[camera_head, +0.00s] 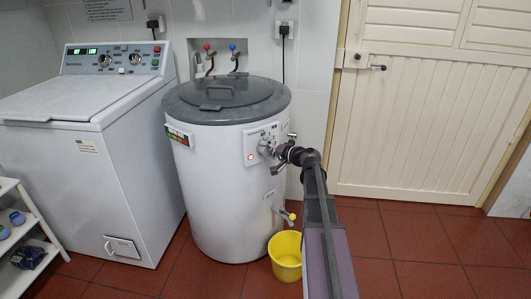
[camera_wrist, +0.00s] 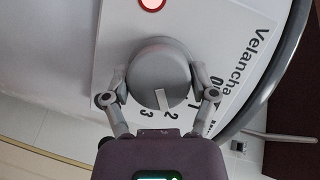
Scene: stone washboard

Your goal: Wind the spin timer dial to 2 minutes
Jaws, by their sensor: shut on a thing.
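The spin timer dial (camera_wrist: 150,65) is a round grey knob with a pale pointer bar, on a white panel. Its marks include 0, 1, 2 and 3; the pointer bar (camera_wrist: 161,99) points down toward the 2. My gripper (camera_wrist: 158,79) is shut on the dial, one finger on each side. In the head view, my gripper (camera_head: 278,152) reaches the control panel (camera_head: 253,142) on the front of the white drum-shaped machine (camera_head: 220,205). There my gripper partly hides the dial.
A red lamp (camera_wrist: 152,4) glows above the dial. A yellow bucket (camera_head: 286,262) stands on the floor below a tap (camera_head: 286,214). A white washing machine (camera_head: 105,165) stands left, a white door (camera_head: 425,110) right. The red tiled floor at right is clear.

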